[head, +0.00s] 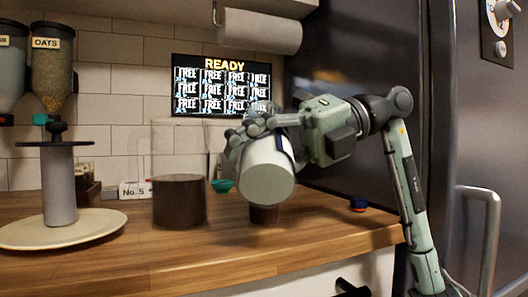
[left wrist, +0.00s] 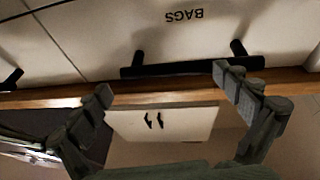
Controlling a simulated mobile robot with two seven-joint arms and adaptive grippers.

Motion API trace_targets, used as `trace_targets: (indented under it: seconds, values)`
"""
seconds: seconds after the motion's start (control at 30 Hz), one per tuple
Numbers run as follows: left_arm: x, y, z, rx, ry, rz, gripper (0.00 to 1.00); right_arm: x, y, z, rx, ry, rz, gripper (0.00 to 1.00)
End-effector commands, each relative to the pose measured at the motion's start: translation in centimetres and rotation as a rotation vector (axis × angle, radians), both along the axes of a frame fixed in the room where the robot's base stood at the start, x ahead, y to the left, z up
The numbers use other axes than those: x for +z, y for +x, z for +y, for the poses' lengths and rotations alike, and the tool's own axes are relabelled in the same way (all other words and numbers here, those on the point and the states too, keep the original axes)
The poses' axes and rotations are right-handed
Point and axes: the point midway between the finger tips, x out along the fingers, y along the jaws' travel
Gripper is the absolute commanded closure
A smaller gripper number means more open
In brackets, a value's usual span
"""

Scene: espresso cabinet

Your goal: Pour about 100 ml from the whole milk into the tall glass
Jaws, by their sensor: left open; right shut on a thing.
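My right gripper (head: 262,132) is shut on a white cylindrical container (head: 267,178), probably the whole milk. It is held above the counter, strongly tilted, with its round end facing the camera. Its mouth and any label are hidden, and I cannot tell whether milk flows. A small dark-filled vessel (head: 265,214) shows partly below and behind it; it may be the tall glass, but most of it is hidden. A larger clear vessel with dark brown contents (head: 180,202) stands upright to the left. My left gripper (left wrist: 162,88) is open and empty, in front of the cabinet.
A teal bowl (head: 222,186) and a No. 5 sign (head: 133,190) are behind. The left wrist view shows a BAGS drawer handle (left wrist: 190,67).

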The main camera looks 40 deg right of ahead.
Motion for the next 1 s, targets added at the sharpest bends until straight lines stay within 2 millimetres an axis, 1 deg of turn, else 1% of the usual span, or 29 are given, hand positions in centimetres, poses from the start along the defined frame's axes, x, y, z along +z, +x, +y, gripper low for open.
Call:
trace_targets:
  seconds: [1.0]
  values:
    - [-0.31,0.16,0.05,0.002,0.009,0.018,0.0,0.45,-0.43,0.31,0.0,0.05,0.065,1.0]
